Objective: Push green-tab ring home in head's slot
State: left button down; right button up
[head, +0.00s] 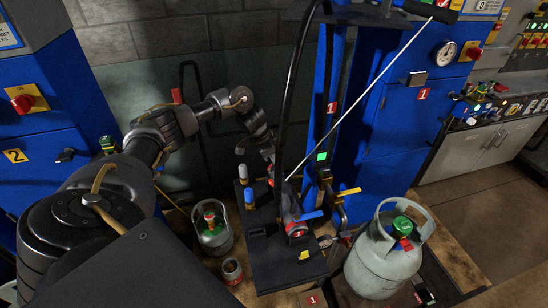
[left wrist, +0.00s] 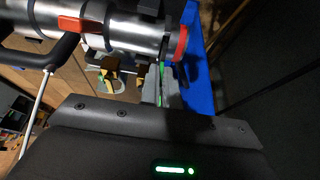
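My left arm reaches in from the left in the head view, and its gripper (head: 266,145) is beside the dark hose at the scale's post. In the left wrist view a silver cylindrical head (left wrist: 130,32) lies across the top, with an orange lever (left wrist: 85,24) and an orange-red band (left wrist: 181,44). A thin green strip (left wrist: 161,73), possibly the ring's tab, shows just below the head, between the narrow grey fingers (left wrist: 160,90). Whether the fingers grip it I cannot tell. The slot and most of the ring are hidden. My right gripper is out of view.
A large grey cylinder (head: 384,262) stands at the right and a smaller one (head: 213,237) left of the black scale platform (head: 285,270). A small can (head: 232,271) stands near it. A white rod (head: 372,88) slants across the blue post (head: 327,85). Blue cabinets flank the scene.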

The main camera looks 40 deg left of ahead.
pick_arm(q)
jog(key=shift+f, duration=0.35)
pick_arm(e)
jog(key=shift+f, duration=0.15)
pick_arm(q)
jog(key=shift+f+b, duration=0.3)
jog(key=shift+f, duration=0.35)
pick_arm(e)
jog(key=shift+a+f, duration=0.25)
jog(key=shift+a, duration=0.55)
pick_arm(q)
jog(key=shift+f, duration=0.2)
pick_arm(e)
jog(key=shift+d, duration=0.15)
pick_arm(q)
jog(key=shift+f, duration=0.1)
jog(key=c, duration=1.6)
grip_release()
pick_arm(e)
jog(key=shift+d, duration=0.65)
pick_arm(q)
jog(key=shift+o, duration=0.2)
jog(key=shift+d, duration=0.1)
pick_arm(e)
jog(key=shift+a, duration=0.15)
